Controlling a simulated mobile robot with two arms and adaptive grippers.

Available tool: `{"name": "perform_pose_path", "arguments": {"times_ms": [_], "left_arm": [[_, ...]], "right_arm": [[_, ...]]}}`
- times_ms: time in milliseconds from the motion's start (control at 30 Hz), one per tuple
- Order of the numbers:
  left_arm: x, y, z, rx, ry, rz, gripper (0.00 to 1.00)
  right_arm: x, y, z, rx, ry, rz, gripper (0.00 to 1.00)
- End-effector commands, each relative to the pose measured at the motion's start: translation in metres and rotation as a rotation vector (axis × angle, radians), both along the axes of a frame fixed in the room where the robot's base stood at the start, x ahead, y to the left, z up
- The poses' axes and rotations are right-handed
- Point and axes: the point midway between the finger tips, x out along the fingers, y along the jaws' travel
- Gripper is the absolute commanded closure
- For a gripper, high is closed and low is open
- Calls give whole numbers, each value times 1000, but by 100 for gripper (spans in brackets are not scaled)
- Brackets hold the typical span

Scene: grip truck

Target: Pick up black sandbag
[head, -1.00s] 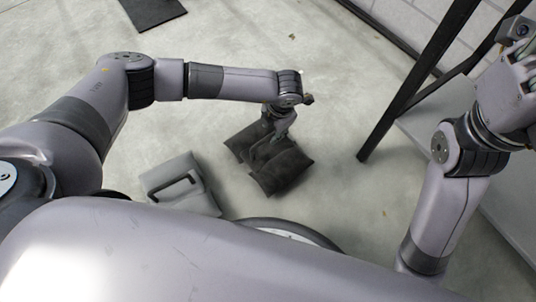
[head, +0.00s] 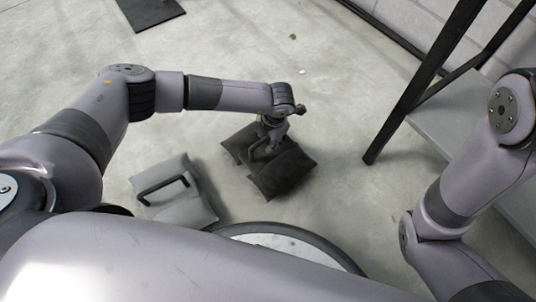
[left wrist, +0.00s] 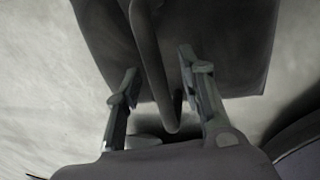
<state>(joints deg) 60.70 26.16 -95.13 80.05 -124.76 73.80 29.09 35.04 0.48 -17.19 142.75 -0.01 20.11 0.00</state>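The black sandbag (head: 288,175) lies on the concrete floor in front of my base in the head view. My left gripper (head: 268,147) is low over it and hides part of its middle. In the left wrist view the two fingers (left wrist: 163,98) are open, one on each side of the sandbag's dark handle (left wrist: 150,50). The handle runs between the fingers with gaps on both sides. The sandbag's body (left wrist: 225,40) fills the top of that view. My right gripper is outside both views; only part of the right arm shows.
A grey sandbag (head: 190,210) with a black handle lies to the left of the black one. A black post (head: 415,85) and a grey shelf-like surface (head: 450,118) stand on the right. A dark mat (head: 150,12) lies far back. The floor behind the sandbags is clear.

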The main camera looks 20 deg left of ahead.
Motion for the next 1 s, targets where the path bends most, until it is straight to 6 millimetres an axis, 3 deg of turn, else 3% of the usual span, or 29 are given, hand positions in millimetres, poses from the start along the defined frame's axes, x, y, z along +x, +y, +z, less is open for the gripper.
{"name": "perform_pose_path", "arguments": {"times_ms": [167,700,1000], "left_arm": [[0,0,1,0,0,-1,64],[0,0,1,0,0,-1,99],[0,0,1,0,0,0,100]], "right_arm": [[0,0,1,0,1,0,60],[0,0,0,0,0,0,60],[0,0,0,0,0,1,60]]}}
